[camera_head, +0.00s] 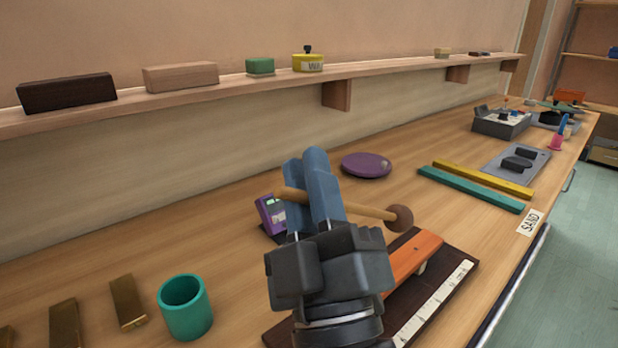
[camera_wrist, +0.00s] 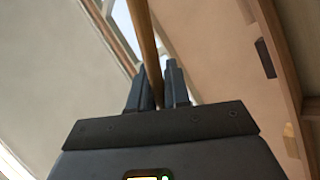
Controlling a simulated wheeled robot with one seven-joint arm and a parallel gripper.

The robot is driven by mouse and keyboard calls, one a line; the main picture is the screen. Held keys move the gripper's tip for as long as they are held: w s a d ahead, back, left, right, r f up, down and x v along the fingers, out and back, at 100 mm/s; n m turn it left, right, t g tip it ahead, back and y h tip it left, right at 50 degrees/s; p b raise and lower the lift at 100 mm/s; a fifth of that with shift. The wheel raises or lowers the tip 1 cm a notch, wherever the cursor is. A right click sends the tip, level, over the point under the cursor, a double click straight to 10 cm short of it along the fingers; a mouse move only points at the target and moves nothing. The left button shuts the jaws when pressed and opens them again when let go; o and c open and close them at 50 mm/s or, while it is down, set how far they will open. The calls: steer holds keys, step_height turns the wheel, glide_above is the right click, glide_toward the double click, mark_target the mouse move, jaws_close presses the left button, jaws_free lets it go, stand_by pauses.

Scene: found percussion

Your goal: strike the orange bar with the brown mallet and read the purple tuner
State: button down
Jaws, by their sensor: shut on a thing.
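The brown mallet (camera_head: 371,211) is held crosswise in my gripper (camera_head: 314,178), its round brown head to the right in the head view. In the wrist view its stick (camera_wrist: 148,50) runs between the two fingers of my gripper (camera_wrist: 158,85). The mallet head appears above or behind the orange bar (camera_head: 412,256); I cannot tell the gap. The orange bar lies on a dark base with a white marked strip, partly hidden by my gripper. The purple tuner (camera_head: 271,213) stands just left of my fingers, its small lit screen partly in view.
A teal cup (camera_head: 185,307) and several brass bars (camera_head: 127,302) are at front left. A purple disc (camera_head: 366,165) lies behind my gripper. Yellow (camera_head: 483,180) and teal (camera_head: 470,189) strips lie to the right. A wall shelf (camera_head: 226,88) holds blocks above the bench.

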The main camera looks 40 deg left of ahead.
step_height(320, 180, down, 6)
steer(key=w+r+m+t+h+b, duration=0.1)
steer(key=w+m+h+b, duration=0.1)
steer(key=w+m+b, duration=0.15)
steer(key=r+p, duration=0.1)
steer(key=p, duration=0.1)
steer(key=r+p, duration=0.2)
steer(key=s+r+p, duration=0.1)
steer(key=r+p, duration=0.1)
steer(key=shift+d+r, duration=0.2)
steer(key=shift+d, duration=0.05)
stand_by(0.4)
